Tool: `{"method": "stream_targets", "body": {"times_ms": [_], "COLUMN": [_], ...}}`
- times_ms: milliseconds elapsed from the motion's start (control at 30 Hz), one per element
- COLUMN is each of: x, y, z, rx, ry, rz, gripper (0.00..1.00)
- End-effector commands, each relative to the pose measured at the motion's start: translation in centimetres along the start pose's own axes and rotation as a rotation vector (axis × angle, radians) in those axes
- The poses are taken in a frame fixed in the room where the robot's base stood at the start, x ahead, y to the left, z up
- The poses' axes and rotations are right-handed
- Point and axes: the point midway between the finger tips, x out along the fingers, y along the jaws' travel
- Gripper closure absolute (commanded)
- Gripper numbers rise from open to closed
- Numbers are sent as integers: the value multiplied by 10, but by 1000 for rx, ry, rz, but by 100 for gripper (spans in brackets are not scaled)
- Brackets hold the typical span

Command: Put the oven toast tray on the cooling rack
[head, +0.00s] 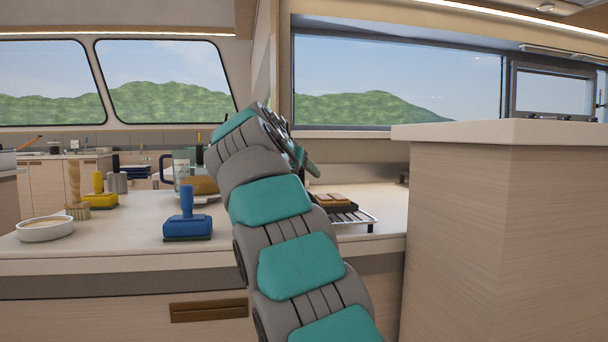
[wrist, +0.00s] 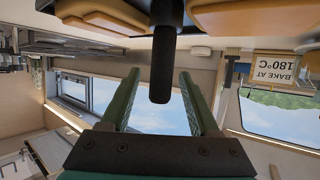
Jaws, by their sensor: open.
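The dark oven toast tray (head: 345,207), with brown toast (head: 333,198) on it, appears to rest on the wire cooling rack (head: 368,219) on the counter, partly hidden behind my arm. In the wrist view, the tray's toast (wrist: 205,16) shows at the top edge, and a black handle (wrist: 166,60) reaches down between my fingers. My gripper (wrist: 159,74) is open, with one green finger on each side of the handle and gaps visible. In the head view my gripper (head: 311,165) is above the tray's near side, mostly hidden by my wrist.
A blue-handled tool (head: 187,218), a yellow-handled tool (head: 100,193), a wooden-handled brush (head: 75,190) and a white bowl (head: 45,229) stand on the counter (head: 125,235) to the left. A glass jug (head: 184,165) stands behind. A tall cabinet (head: 490,230) closes off the right.

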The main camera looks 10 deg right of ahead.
Motion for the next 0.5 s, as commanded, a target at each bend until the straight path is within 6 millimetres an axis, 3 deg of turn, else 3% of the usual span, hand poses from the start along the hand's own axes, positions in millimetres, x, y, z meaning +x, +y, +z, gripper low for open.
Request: {"method": "stream_targets", "body": {"times_ms": [500], "x": [-97], "y": [0], "z": [-2], "rx": [3], "ry": [5], "rz": [-2], "gripper": [38]}}
